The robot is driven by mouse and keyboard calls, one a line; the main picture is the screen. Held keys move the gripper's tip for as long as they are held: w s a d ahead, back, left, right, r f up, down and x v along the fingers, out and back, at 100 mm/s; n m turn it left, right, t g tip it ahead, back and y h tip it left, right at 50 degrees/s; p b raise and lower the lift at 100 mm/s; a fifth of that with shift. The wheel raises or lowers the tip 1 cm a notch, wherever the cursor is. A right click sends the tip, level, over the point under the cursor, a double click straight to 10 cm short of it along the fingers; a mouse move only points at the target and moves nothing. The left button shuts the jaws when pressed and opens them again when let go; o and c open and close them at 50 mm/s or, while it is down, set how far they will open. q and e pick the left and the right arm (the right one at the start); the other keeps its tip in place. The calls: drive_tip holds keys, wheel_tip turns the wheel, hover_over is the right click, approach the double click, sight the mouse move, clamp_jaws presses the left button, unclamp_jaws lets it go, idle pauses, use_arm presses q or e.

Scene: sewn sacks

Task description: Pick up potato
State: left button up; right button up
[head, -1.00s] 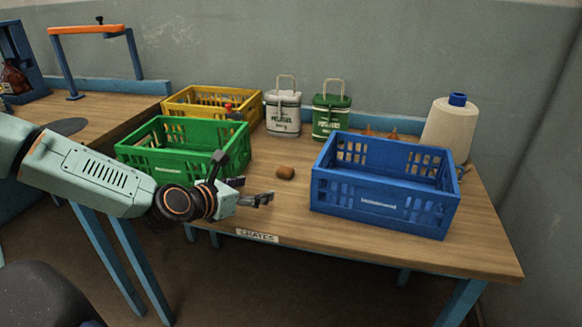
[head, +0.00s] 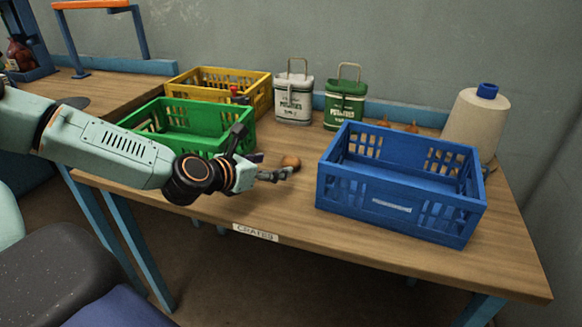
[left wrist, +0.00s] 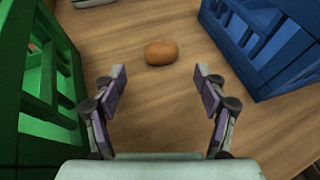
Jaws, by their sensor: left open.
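A small brown potato (head: 291,161) lies on the wooden table between the green crate and the blue crate. My left gripper (head: 276,165) is low over the table, close to the potato on its near left side. In the left wrist view the potato (left wrist: 161,52) lies ahead of the spread fingers (left wrist: 160,82), roughly centred between them and apart from both. The left gripper is open and empty. My right gripper does not show.
The green crate (head: 205,142) is left of the potato and the blue crate (head: 400,213) is right. A thread cone (head: 476,122) is at the back right. Table front is clear.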

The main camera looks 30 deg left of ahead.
sight(287, 162)
use_arm(q)
drive_tip(key=shift+w+d+f+b, duration=0.25)
drive_tip(key=shift+w+d+b, duration=0.15)
drive_tip(key=shift+w, duration=0.2)
drive_tip(key=shift+w+a+f+b, duration=0.15)
drive_tip(key=shift+a+b, duration=0.05)
drive_tip(key=shift+b, duration=0.2)
drive_tip(key=shift+w+f+b, duration=0.15)
drive_tip(key=shift+w+b, duration=0.15)
drive_tip(key=shift+b, duration=0.1)
drive_tip(key=b+x, duration=0.1)
drive_tip(key=x, duration=0.1)
drive_tip(key=shift+w+d+b, duration=0.2)
drive_tip(key=shift+w+b, duration=0.15)
drive_tip(key=shift+w+a+f+b, duration=0.1)
drive_tip(key=shift+w+f+b, duration=0.1)
drive_tip(key=shift+w+b, duration=0.2)
drive_tip(key=shift+w, duration=0.2)
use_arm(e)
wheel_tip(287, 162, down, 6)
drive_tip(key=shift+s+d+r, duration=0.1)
use_arm(q)
drive_tip(key=shift+w, duration=0.1)
drive_tip(key=c, duration=1.2)
